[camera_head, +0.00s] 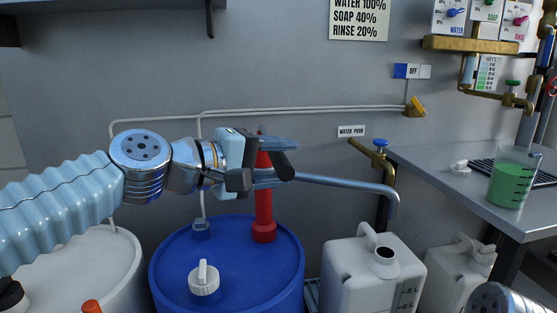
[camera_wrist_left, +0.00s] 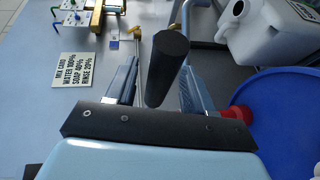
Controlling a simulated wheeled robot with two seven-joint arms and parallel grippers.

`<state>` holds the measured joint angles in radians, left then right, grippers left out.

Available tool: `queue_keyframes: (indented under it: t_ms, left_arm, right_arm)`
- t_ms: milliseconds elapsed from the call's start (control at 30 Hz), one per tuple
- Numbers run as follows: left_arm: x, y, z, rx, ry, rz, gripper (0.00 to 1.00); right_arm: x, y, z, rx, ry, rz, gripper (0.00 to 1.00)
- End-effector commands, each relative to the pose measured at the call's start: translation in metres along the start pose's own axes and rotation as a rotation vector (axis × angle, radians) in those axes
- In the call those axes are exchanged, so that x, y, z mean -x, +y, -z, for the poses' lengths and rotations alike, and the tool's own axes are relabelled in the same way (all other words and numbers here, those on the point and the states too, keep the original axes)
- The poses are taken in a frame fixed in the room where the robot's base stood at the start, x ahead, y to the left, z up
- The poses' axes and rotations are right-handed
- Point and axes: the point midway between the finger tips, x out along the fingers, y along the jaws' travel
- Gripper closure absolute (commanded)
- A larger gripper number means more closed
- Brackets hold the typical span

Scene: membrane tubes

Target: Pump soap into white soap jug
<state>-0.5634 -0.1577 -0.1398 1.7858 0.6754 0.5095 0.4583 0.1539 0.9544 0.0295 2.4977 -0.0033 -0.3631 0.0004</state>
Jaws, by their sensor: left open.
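A red hand pump (camera_head: 264,205) with a black handle and a grey spout pipe (camera_head: 350,186) stands on the blue drum (camera_head: 227,240). The spout bends down above the white jug (camera_head: 345,270), whose dark mouth is uncapped. The jug also shows at the top right of the left wrist view (camera_wrist_left: 262,35). My left gripper (camera_head: 277,160) is open at the pump's top. In the left wrist view the black handle (camera_wrist_left: 167,60) stands between its two fingers, with gaps visible beside it. My right gripper is not in view.
A second white jug (camera_head: 462,262), capped, stands to the right. A white drum (camera_head: 75,260) is at the left. A brass water tap (camera_head: 379,156) is behind the jugs.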

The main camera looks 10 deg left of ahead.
Motion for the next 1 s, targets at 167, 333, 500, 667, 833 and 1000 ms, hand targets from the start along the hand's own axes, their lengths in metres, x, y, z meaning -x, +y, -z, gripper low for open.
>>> queue_keyframes:
  t_ms: [167,333,500,667,833,1000]
  left_arm:
    - [-0.003,0.0001,0.0,0.0,0.001,-0.001,0.47]
    - [-0.0027,0.0002,0.0,0.0,0.0,0.0,0.53]
    - [-0.0026,0.0001,0.0,0.0,0.0,0.0,0.79]
    - [-0.0025,0.0,0.0,-0.001,0.0,0.0,1.0]
    - [-0.0025,-0.0001,-0.0001,0.0,0.0,0.0,1.0]
    - [-0.0015,0.0047,0.0005,0.012,-0.003,0.006,1.0]
  right_arm:
    - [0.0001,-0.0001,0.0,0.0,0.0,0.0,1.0]
    - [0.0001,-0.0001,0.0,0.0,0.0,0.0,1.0]
    - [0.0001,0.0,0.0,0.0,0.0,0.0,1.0]
    - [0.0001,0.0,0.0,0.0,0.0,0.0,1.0]
    - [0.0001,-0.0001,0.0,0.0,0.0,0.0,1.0]
    - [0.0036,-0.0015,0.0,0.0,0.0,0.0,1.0]
